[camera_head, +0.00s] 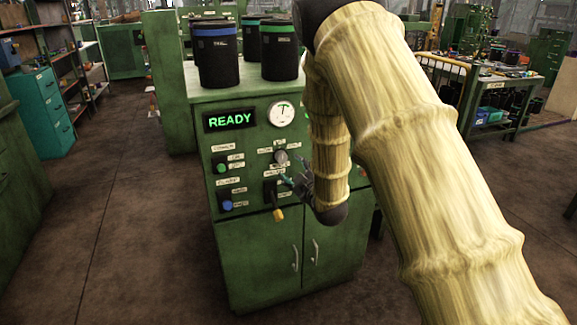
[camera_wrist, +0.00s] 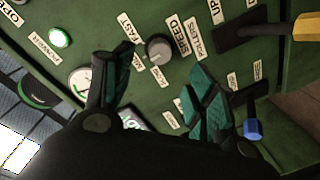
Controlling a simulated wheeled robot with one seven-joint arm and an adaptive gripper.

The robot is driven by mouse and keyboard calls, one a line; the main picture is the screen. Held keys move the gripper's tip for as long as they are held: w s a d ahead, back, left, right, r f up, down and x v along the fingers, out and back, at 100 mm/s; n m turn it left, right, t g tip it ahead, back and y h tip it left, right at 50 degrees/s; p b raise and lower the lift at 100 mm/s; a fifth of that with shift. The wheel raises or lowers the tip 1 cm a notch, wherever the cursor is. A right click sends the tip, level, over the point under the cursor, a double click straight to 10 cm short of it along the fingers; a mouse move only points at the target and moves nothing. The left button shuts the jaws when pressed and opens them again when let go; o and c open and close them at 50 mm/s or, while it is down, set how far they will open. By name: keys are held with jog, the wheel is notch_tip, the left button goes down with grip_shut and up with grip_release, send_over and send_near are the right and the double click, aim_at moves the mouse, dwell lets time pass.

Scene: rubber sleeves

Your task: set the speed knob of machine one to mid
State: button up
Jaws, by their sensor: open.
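The grey round speed knob (camera_wrist: 158,50) sits on the green panel in the wrist view, beside a SPEED label (camera_wrist: 183,36) and a FAST label (camera_wrist: 128,27). Which mark it points to is too small to tell. In the head view the knob (camera_head: 281,157) is on the green machine (camera_head: 265,245), below the dial gauge. My gripper (camera_wrist: 160,78) is open and empty in the wrist view, its teal-padded fingers apart with the knob showing beyond the gap. In the head view my gripper (camera_head: 291,184) is just below the knob, partly hidden by my arm.
A lever with a yellow handle (camera_head: 278,213) is close below my gripper. The display (camera_head: 230,121) reads READY. Black canisters with coloured bands (camera_head: 217,55) stand on top.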

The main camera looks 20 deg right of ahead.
jog(key=shift+s+d+r, duration=0.1)
jog(key=shift+s+d, duration=0.05)
jog(key=shift+s, duration=1.45)
jog(key=s+a+f+m+g+h+p, duration=0.1)
jog(key=s+f+m+g+p, duration=0.3)
jog(key=s+f, duration=0.9)
jog(key=s+a+f+m+g+h, duration=0.15)
jog(key=s+f+g, duration=0.35)
jog(key=s+f, duration=0.75)
jog(key=s+a+f+m+g+p, duration=0.1)
jog(key=s+f+g, duration=0.3)
jog(key=s, duration=0.9)
jog(key=s+a+f+m+g+y+p, duration=0.1)
jog(key=s+f+m+g, duration=0.3)
jog(key=s, duration=0.9)
jog(key=shift+a+f, duration=0.65)
jog(key=shift+f, duration=0.3)
jog(key=shift+w, duration=0.1)
